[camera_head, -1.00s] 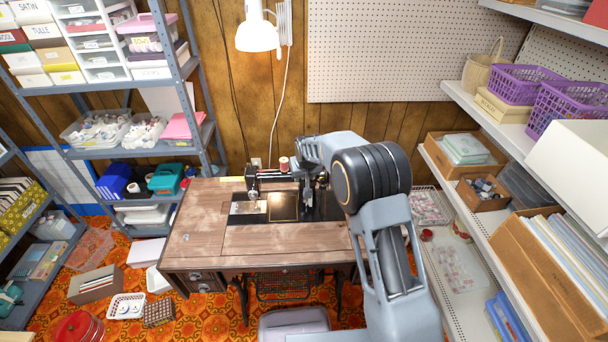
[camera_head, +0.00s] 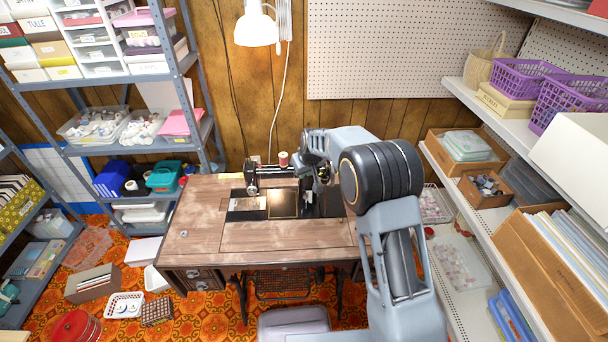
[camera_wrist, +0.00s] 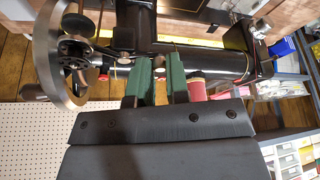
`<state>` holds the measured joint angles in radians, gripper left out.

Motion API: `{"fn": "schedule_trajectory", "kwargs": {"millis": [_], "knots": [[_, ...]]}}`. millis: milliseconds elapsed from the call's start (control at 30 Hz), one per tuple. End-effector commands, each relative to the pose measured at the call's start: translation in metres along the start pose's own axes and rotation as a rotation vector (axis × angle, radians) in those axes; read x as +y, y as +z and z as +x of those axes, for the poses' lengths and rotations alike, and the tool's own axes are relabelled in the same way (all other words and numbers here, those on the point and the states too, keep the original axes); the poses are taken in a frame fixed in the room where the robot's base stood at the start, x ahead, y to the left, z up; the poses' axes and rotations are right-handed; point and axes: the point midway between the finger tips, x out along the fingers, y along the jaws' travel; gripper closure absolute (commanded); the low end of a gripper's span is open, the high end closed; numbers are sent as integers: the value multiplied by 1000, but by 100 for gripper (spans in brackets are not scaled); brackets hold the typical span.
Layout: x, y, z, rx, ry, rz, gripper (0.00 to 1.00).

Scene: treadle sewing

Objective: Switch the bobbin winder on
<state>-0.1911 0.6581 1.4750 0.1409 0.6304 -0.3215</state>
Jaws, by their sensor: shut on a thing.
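The black sewing machine (camera_head: 272,171) stands on the wooden treadle table (camera_head: 195,235). In the wrist view its black arm (camera_wrist: 215,62) runs across the top, with the metal handwheel (camera_wrist: 48,50) at the left. The bobbin winder (camera_wrist: 80,65), a cluster of small metal parts, sits beside the handwheel. My gripper (camera_wrist: 159,64) has its two green fingers on either side of a small metal piece, likely the winder lever, and is shut on it. The fingers partly hide that piece. In the head view my own arm hides most of the gripper and the machine's right end.
A red thread spool (camera_wrist: 197,89) stands close beside the right finger in the wrist view. A white lamp (camera_head: 256,26) hangs above the machine. A shelf with purple baskets (camera_head: 522,76) is at the right.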

Motion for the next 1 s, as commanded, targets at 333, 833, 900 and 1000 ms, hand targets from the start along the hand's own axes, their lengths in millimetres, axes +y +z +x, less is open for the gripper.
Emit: {"fn": "schedule_trajectory", "kwargs": {"millis": [333,833,900,1000], "knots": [[2,8,-1,2,-81,-197,100],[2,7,-3,1,-83,-204,67],[2,7,-3,1,-83,-204,60],[2,7,-3,1,-83,-204,59]]}}
